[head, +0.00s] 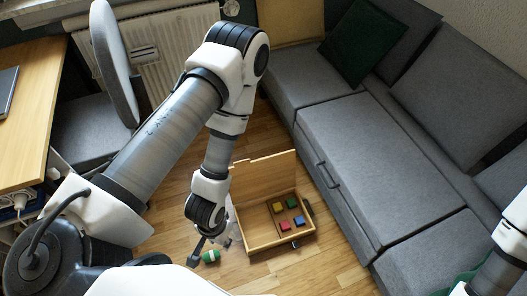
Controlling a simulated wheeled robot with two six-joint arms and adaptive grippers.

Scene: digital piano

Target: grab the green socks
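A small green bundle (210,256), which looks like rolled socks, lies on the wooden floor left of an open wooden box. My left gripper (211,246) points down just above it, with one dark finger splayed out on the bundle's left side. The gripper looks open, though its other finger is hard to make out against greyish shapes by the box. I cannot tell whether it touches the bundle. Another green cloth-like patch (461,284) shows at the bottom right, partly hidden by that arm.
The open wooden box (262,240) holds several coloured blocks. A grey sofa (370,150) with a dark green cushion (364,41) fills the right. A grey chair (85,130) and wooden desk (30,110) stand left. Bare floor (325,265) lies between box and sofa.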

